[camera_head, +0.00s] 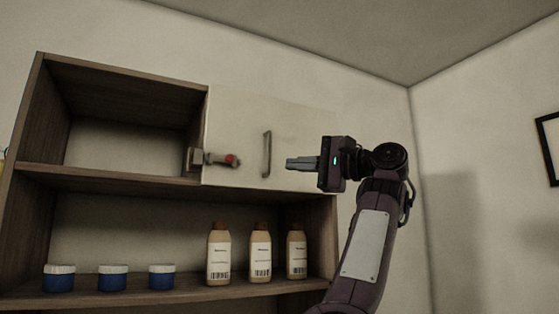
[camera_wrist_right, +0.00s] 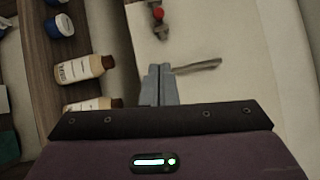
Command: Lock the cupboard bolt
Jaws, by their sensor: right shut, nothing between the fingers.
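The cupboard bolt (camera_head: 216,159) with its red knob sits on the lower left of the pale cupboard door (camera_head: 232,115), by a bracket at the door's left edge. The bolt also shows at the top of the right wrist view (camera_wrist_right: 158,14). A vertical handle (camera_head: 267,154) is on the door, right of the bolt; it also shows in the wrist view (camera_wrist_right: 197,66). My right gripper (camera_head: 289,163) is shut and empty, pointing left in front of the door. Its tips are right of the handle, apart from the bolt. My left gripper is not in view.
An open compartment (camera_head: 137,150) is left of the door. Below it, a shelf (camera_head: 190,296) holds several bottles (camera_head: 219,255) and blue jars (camera_head: 113,280). A wall with a dark frame (camera_head: 548,150) is at the right. The space before the bolt looks clear.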

